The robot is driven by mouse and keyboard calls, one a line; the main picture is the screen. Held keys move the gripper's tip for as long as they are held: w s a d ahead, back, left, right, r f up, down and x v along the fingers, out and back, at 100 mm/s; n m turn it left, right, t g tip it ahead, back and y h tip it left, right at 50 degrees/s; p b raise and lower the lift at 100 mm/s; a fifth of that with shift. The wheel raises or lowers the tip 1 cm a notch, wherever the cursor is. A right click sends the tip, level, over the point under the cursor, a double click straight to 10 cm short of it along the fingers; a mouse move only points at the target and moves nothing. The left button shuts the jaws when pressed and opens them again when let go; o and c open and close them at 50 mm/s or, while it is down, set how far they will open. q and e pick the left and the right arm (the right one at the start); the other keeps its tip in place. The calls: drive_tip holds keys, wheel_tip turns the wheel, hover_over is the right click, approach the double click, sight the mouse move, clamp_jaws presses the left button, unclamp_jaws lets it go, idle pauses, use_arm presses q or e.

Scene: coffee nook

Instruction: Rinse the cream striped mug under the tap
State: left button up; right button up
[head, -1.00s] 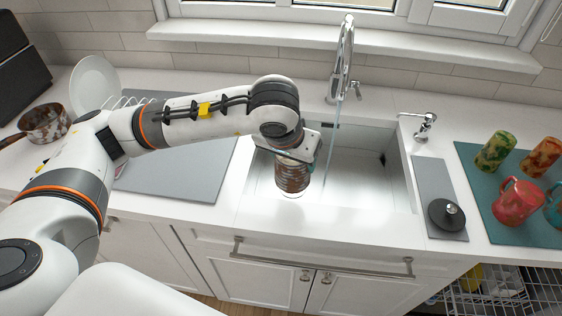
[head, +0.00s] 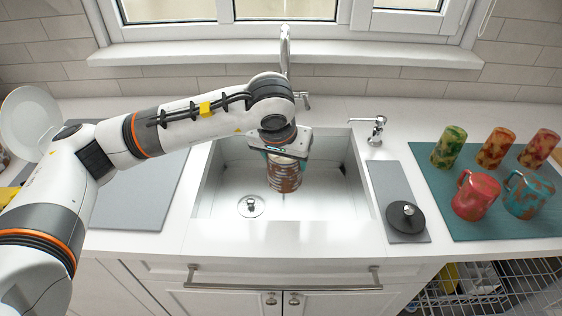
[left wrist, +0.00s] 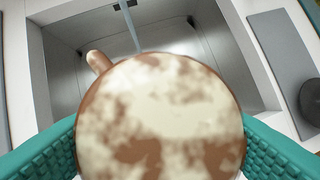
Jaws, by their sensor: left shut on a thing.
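My left gripper (head: 286,154) is shut on a mug (head: 284,180) over the middle of the sink (head: 225,190). The mug has pale stripes and is smeared with brown. In the left wrist view the mug (left wrist: 160,115) shows a round cream face with brown patches and a brown handle at its upper left. Teal finger pads (left wrist: 275,150) flank it. The tap (head: 285,50) stands behind the sink, partly hidden by my arm. Its water stream (left wrist: 129,25) shows in the left wrist view just beyond the mug; whether it touches the mug I cannot tell. My right gripper is out of view.
A soap dispenser (head: 376,131) and a grey strip (head: 383,172) with a black round item (head: 405,216) are right of the sink. Several cups and mugs stand on a teal mat (head: 440,205). A grey mat (head: 140,200) lies left; a white plate (head: 29,120) stands beyond.

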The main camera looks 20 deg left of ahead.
use_arm(q)
drive_tip(key=w+f+b, duration=0.1)
drive_tip(key=w, duration=0.8)
drive_tip(key=shift+f, duration=0.35)
drive_tip(key=shift+d+b, duration=0.15)
drive_tip(key=shift+b, duration=0.15)
drive_tip(key=shift+d, duration=0.45)
drive_tip(key=shift+a, duration=0.25)
drive_tip(key=shift+a+b, duration=0.35)
drive_tip(key=shift+a, duration=0.05)
drive_tip(key=shift+d, duration=0.2)
drive_tip(key=shift+d, duration=0.45)
